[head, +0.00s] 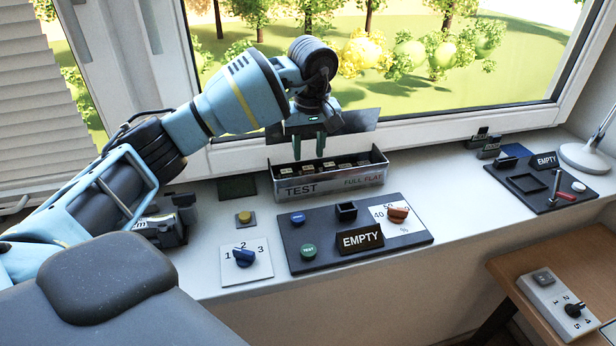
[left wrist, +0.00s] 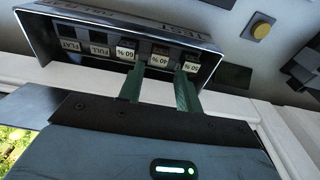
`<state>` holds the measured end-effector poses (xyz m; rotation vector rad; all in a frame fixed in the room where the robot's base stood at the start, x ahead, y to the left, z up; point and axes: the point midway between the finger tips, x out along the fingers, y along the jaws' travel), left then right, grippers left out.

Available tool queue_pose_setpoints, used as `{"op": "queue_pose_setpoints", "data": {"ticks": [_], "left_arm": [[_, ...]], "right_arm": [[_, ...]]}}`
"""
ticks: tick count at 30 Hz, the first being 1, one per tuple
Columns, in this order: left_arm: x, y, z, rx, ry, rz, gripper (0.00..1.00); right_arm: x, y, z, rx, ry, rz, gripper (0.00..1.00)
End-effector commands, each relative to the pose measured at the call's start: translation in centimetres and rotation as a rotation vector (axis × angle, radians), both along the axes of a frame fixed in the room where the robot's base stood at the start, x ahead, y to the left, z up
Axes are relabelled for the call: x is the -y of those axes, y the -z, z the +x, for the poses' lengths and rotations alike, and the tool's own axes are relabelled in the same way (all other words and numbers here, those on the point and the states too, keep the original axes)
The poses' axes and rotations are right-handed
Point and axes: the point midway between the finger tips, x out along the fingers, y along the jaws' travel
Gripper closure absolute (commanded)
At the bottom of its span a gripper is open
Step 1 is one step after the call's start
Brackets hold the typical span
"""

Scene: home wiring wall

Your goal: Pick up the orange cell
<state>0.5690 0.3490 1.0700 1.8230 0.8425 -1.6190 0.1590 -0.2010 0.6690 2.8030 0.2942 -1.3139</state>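A grey tray (head: 330,186) marked TEST and FULL FLAT stands on the sill below the window. Several small dark cells with pale labels sit in it; I cannot make out which one is orange. My left gripper (head: 308,147) is over the tray, pointing down, its two green fingers apart. In the left wrist view the gripper (left wrist: 161,80) is open at the tray's opening. A cell labelled 40 % (left wrist: 160,60) shows between the fingertips, with other labelled cells on both sides. I see nothing held. My right gripper is not in view.
In front of the tray is a dark panel (head: 290,246) with an EMPTY sign, buttons and an orange-brown knob (head: 397,214). A dial plate (head: 262,272) and yellow button (head: 244,217) are to its left. Another panel (head: 540,204) and a lamp base (head: 583,158) stand at right.

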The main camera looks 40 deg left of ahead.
Motion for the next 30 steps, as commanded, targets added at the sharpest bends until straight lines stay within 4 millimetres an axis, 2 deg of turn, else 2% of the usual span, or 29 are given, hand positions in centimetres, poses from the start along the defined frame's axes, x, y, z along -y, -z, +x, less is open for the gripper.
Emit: {"op": "queue_pose_setpoints", "data": {"ticks": [5, 15, 23, 26, 30], "left_arm": [[0.0, 0.6, 0.0, 0.0, 0.0, 0.0, 0.65], [-0.3, 4.7, 0.3, 0.002, 0.0, -0.001, 0.65], [-0.4, 5.1, 0.4, 0.003, 0.0, 0.0, 0.65], [-0.4, 5.1, 0.4, 0.003, 0.0, 0.0, 0.75], [-0.4, 5.1, 0.4, 0.003, 0.0, 0.0, 0.93]], "right_arm": [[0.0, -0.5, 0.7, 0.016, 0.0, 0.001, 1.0], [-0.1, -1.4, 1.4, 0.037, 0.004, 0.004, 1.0], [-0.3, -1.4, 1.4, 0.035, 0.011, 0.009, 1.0], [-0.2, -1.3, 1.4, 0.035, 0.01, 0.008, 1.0], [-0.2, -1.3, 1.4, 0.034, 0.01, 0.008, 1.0]]}}
